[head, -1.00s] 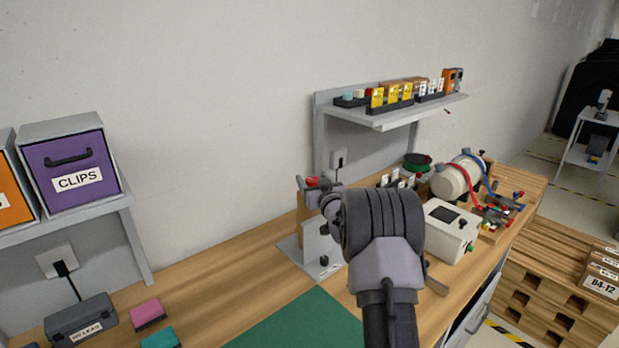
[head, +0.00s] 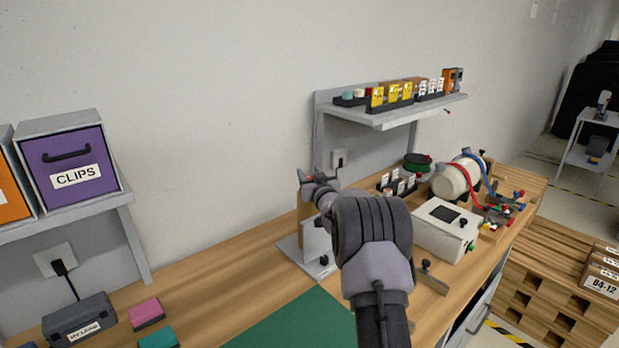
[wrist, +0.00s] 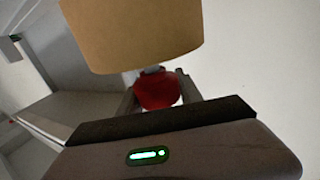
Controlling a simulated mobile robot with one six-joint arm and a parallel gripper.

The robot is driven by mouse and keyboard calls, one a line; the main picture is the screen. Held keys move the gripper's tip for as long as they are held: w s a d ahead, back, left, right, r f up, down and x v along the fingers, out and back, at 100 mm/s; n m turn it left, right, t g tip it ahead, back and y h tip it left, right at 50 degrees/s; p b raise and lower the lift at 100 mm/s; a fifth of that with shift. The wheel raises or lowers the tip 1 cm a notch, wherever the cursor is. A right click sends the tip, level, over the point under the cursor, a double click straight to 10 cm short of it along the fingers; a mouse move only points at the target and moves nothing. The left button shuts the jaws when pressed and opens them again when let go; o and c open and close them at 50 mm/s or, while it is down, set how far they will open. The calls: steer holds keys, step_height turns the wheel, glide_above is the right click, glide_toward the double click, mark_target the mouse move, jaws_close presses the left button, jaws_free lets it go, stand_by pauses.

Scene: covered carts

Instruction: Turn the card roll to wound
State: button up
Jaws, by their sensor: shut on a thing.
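The card roll (wrist: 130,36) is a tan cylinder at the top of the wrist view, with a red knob (wrist: 157,92) just below it. In the head view the tan roll (head: 303,208) shows as a narrow strip on a grey stand (head: 315,243) at the back of the bench, largely hidden by my arm. My gripper (head: 313,181) is at the top of this stand. In the wrist view its two fingers are on either side of the red knob and shut on it. No mark or wound setting can be read.
A green mat (head: 290,325) lies in front of the stand. A white box with a dark screen (head: 444,228) and a cream drum with red and blue bands (head: 456,180) stand to the right. A grey shelf (head: 390,117) with small items hangs above.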

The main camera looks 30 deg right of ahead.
steer(key=h+b, duration=0.1)
steer(key=b, duration=0.1)
steer(key=f+m+h+b, duration=0.1)
steer(key=b, duration=0.2)
steer(key=shift+d+m+g, duration=0.1)
steer(key=shift+m+g, duration=0.2)
steer(key=shift+g, duration=0.1)
steer(key=shift+d+r+m+g+h+b, duration=0.1)
steer(key=shift+r+m+g+h+b, duration=0.15)
steer(key=shift+m+h+b, duration=0.5)
steer(key=shift+s+d+r+m+g+h, duration=0.2)
steer(key=shift+r+m+g+h, duration=0.25)
steer(key=shift+h, duration=0.5)
steer(key=shift+d+f+g+h+p, duration=0.1)
steer(key=shift+g+h+p, duration=0.2)
steer(key=shift+g, duration=0.2)
steer(key=o, duration=1.4)
steer(key=shift+c, duration=0.2)
steer(key=p+v, duration=0.1)
steer(key=v, duration=1.6)
steer(key=shift+s, duration=0.25)
